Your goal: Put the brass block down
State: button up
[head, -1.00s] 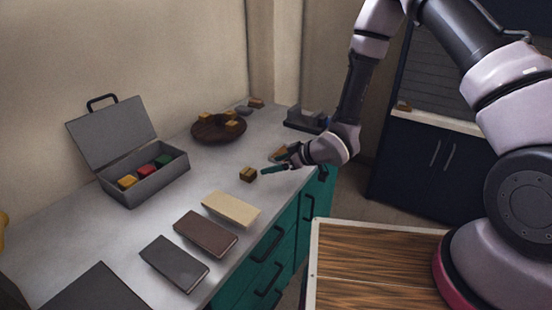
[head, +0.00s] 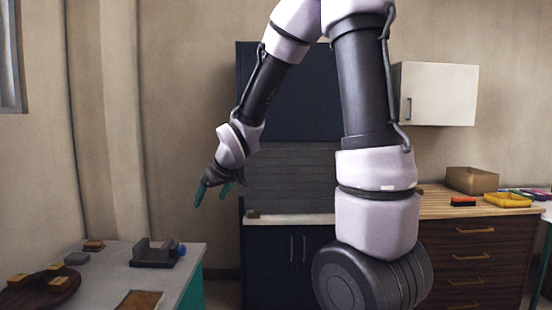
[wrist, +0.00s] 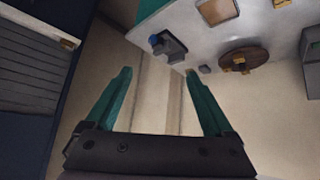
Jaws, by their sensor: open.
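My gripper (head: 213,192) is open and empty, raised in the air to the right of the grey counter in the head view. In the wrist view its two teal fingers (wrist: 160,98) stand wide apart with nothing between them. A small brass-coloured block (wrist: 282,3) lies on the counter, cut by the top edge of the wrist view. I cannot tell for certain that it is the brass block. Other yellowish blocks (head: 57,268) sit on a round wooden board (head: 62,291), which also shows in the wrist view (wrist: 262,62).
The grey counter (head: 100,285) is at lower left, with a dark vise-like device (head: 153,254), a brown block (head: 93,246) and a flat tan plate (head: 140,301). A dark cabinet (head: 280,262) stands behind. A wooden drawer unit (head: 478,250) at right carries a cardboard box (head: 471,180) and yellow tray (head: 507,200).

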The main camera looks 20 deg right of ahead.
jog(key=s+d+r+m+h, duration=0.1)
jog(key=s+d+r+m, duration=0.4)
jog(key=s+d+r, duration=0.35)
jog(key=s+d+r+m, duration=0.2)
jog(key=s+r, duration=0.3)
jog(key=s, duration=0.8)
jog(key=shift+s+r+m+g+y, duration=0.15)
jog(key=shift+m+g+y, duration=0.2)
jog(key=shift+m, duration=0.45)
